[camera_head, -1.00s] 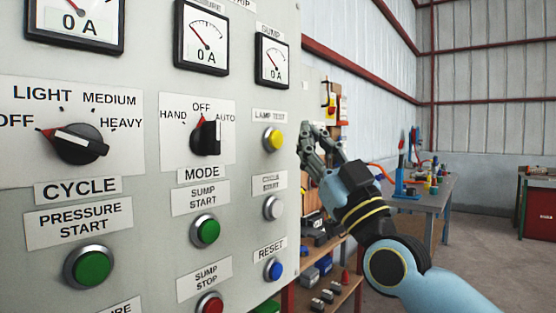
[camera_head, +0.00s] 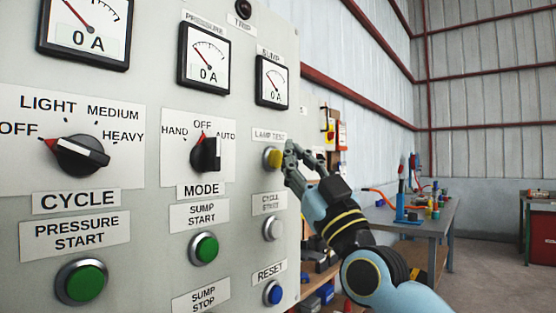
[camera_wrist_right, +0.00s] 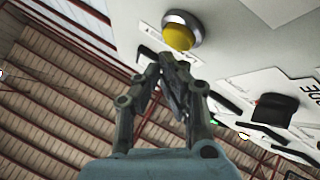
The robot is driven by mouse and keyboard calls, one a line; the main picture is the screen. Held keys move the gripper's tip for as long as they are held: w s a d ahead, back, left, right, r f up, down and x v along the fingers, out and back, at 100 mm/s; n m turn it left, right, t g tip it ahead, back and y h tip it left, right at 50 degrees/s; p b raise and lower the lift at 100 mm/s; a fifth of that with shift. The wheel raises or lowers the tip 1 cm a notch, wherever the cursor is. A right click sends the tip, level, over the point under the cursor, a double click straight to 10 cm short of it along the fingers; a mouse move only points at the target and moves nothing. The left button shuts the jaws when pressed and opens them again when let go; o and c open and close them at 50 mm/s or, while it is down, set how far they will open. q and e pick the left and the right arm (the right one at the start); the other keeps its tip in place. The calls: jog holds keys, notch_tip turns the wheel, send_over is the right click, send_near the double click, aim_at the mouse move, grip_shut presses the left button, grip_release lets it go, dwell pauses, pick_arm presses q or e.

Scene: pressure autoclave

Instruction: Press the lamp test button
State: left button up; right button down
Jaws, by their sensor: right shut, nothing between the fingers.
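The lamp test button (camera_head: 272,158) is a yellow round button in a metal ring, under the "LAMP TEST" label (camera_head: 269,134) at the right edge of the grey panel. My right gripper (camera_head: 291,152) is shut and empty, with its fingertips just right of the button. In the head view I cannot tell whether they touch it. My left gripper is not in view.
Below on the panel are the white cycle start button (camera_head: 271,228) and the blue reset button (camera_head: 273,293). The mode knob (camera_head: 206,153) and green sump start button (camera_head: 204,249) are to the left. A workbench (camera_head: 432,215) with tools stands behind my right arm.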

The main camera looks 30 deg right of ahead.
dwell(0.8)
jog(key=shift+w+a, duration=0.15)
jog(key=shift+w, duration=0.25)
jog(key=shift+w+a+b, duration=0.2)
jog(key=shift+w+b, duration=0.2)
jog(key=shift+b, duration=0.35)
jog(key=shift+y, duration=0.3)
dwell(0.4)
jog(key=shift+s+d+p, duration=0.35)
jog(key=shift+s+p, duration=0.45)
jog(key=shift+p, duration=0.3)
